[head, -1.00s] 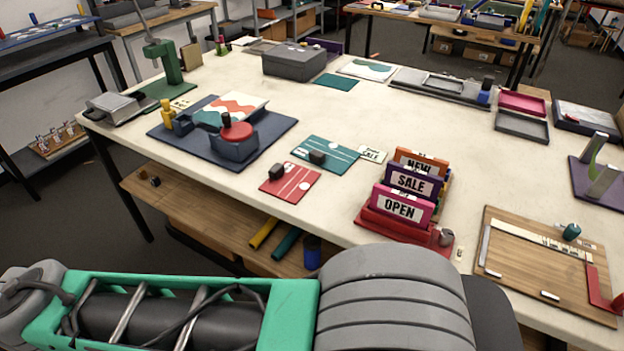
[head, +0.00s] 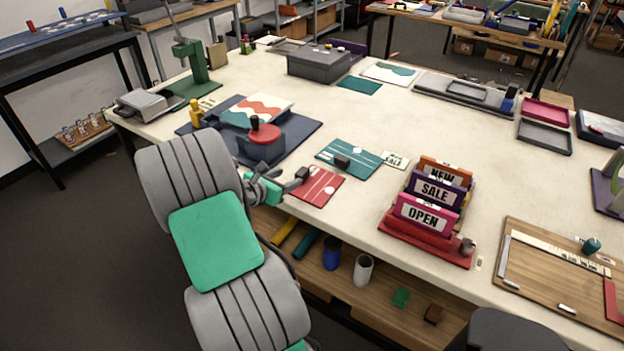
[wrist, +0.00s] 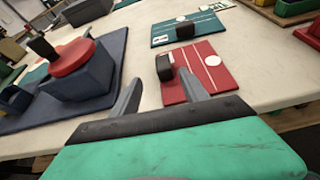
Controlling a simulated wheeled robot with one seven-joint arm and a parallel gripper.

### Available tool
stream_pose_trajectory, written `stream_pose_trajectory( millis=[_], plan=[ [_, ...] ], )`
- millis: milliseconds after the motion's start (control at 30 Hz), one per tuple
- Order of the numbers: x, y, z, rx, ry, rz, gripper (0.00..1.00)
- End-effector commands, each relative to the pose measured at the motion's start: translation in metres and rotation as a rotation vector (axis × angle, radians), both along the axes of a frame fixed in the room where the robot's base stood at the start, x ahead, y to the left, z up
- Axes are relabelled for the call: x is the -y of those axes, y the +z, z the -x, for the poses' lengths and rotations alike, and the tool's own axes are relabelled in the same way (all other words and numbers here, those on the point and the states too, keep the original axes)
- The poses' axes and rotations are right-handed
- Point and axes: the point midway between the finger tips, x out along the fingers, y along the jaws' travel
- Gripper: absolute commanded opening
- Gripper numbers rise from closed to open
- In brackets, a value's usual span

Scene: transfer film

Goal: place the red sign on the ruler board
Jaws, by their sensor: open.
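The red sign (head: 320,188) is a flat red card with white lines and a white dot. It lies on the cream table near its front edge, with a small black block at its left side. It also shows in the wrist view (wrist: 205,78). My gripper (wrist: 160,92) is open and empty, its fingers pointing toward the red sign; the right finger overlaps the sign's left part in view. In the head view my gripper (head: 290,187) is at the sign's left edge; contact cannot be told. The wooden ruler board (head: 540,283) lies at the right front, with a pale ruler and red square.
A teal sign (head: 352,158) with a black block lies just behind the red one. A navy mat (head: 300,130) with a red-topped device is left. A red rack (head: 428,240) holds NEW, SALE and OPEN signs between red sign and board.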

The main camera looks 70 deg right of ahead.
Motion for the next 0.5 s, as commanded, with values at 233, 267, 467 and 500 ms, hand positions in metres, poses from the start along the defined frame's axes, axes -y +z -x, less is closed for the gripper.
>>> stream_pose_trajectory(
  millis=[233, 267, 467, 500],
  plan=[
    [0.032, -0.01, 0.012, -0.07, 0.012, 0.016, 0.53],
    [0.036, -0.011, 0.013, -0.07, 0.012, 0.016, 0.53],
    [0.068, -0.024, 0.018, -0.066, 0.013, 0.015, 0.53],
    [0.072, -0.027, 0.019, -0.066, 0.013, 0.015, 0.53]
  ],
)
